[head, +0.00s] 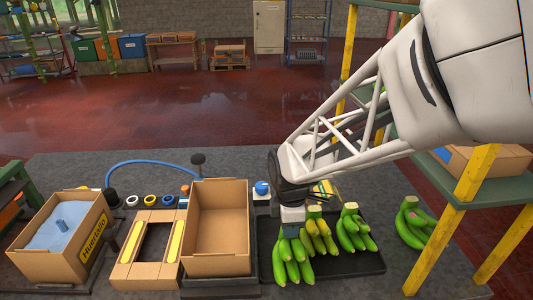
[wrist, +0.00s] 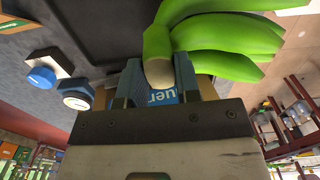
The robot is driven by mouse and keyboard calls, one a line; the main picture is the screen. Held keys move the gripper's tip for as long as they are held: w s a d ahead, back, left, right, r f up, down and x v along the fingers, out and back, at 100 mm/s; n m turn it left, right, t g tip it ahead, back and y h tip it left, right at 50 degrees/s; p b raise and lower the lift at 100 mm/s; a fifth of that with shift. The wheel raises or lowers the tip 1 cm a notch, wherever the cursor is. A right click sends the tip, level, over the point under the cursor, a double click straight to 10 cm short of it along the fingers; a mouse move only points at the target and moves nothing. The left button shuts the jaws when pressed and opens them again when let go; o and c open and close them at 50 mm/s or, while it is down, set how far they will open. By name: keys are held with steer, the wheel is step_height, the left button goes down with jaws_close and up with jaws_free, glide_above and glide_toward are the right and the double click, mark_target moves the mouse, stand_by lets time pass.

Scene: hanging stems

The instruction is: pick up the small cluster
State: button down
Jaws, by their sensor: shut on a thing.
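My gripper (head: 292,214) points down over the left part of a black tray. It is shut on the pale crown of a green banana cluster (head: 293,262), whose fingers hang below it. In the wrist view the crown sits between the two fingertips (wrist: 157,82), and the green bananas (wrist: 215,38) spread up and right. Whether the cluster touches the tray is unclear. A yellower, smaller-looking cluster (head: 320,236) is just right of it. Another green cluster (head: 355,232) is further right on the tray.
The black tray (head: 345,268) has bare room at its front right. A green cluster (head: 413,224) lies right of it, near a yellow-legged stand (head: 452,220). An empty cardboard box (head: 218,262) is left of the tray. A box with blue lining (head: 85,252) stands far left.

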mark_target(296, 246)
steer(key=shift+s+d+r, duration=0.1)
steer(key=shift+s+d, duration=0.1)
steer(key=shift+s, duration=0.7)
steer(key=shift+s+d+r, duration=0.1)
steer(key=shift+s+d, duration=0.05)
steer(key=shift+s, duration=0.75)
steer(key=shift+s+d+r, duration=0.1)
steer(key=shift+s+d, duration=0.1)
steer(key=shift+s, duration=0.7)
steer(key=shift+w, duration=0.1)
steer(key=w+d+r+m, duration=0.3)
steer(key=w+d+m, duration=0.15)
steer(key=w, duration=0.85)
steer(key=w+d+r+m, duration=0.25)
steer(key=w+m, duration=0.35)
steer(key=w, duration=0.8)
steer(key=w+d+r+m, duration=0.2)
steer(key=w+d+m, duration=0.3)
steer(key=w, duration=0.8)
steer(key=w+a+m, duration=0.3)
steer(key=w+a, duration=0.1)
steer(key=w, duration=0.1)
steer(key=shift+w, duration=0.15)
steer(key=shift+a, duration=0.15)
